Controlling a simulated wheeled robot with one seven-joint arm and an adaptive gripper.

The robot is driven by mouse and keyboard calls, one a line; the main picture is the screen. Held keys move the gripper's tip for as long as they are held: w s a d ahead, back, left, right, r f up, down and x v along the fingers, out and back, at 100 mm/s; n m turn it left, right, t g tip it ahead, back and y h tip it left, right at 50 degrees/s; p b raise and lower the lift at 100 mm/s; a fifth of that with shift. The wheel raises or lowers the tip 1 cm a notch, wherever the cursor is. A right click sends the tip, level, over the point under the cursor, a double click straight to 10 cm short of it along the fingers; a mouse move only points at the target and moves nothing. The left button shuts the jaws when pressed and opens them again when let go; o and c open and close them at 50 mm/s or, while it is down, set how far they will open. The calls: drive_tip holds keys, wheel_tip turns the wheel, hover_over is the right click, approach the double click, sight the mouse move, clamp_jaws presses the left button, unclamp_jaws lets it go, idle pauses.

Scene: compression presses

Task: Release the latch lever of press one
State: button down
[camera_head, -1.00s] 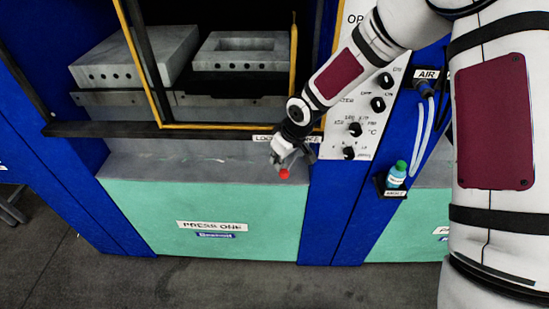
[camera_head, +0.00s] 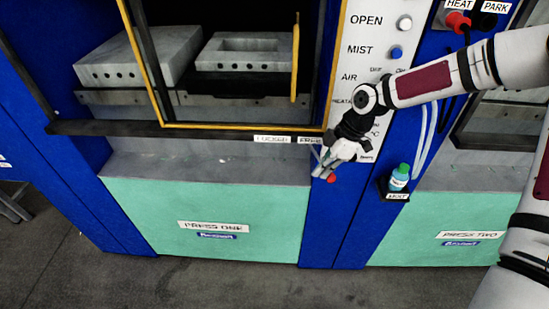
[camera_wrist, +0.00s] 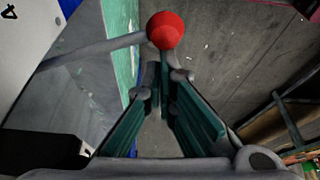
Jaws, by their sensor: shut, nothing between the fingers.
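The latch lever of press one is a grey rod with a red ball knob (camera_head: 331,178). It sits below the labels under the press opening, its knob now at the right, under the second label, which I cannot read fully. The first label reads LOCKED (camera_head: 272,139). My gripper (camera_head: 323,167) is shut and empty, right against or beside the lever near its knob. In the wrist view the red knob (camera_wrist: 165,30) and rod (camera_wrist: 100,48) lie just beyond the closed fingertips (camera_wrist: 164,66). I cannot tell whether they touch.
Press one's green front (camera_head: 180,215) is below. A control panel (camera_head: 370,70) with knobs and buttons is behind my arm. A teal-capped bottle (camera_head: 399,178) stands in a holder to the right of my gripper. Press two (camera_head: 470,205) is farther right. The floor in front is clear.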

drive_tip(key=shift+w+d, duration=0.2)
drive_tip(key=shift+d, duration=0.45)
drive_tip(key=shift+w+d, duration=0.15)
drive_tip(key=shift+d, duration=0.55)
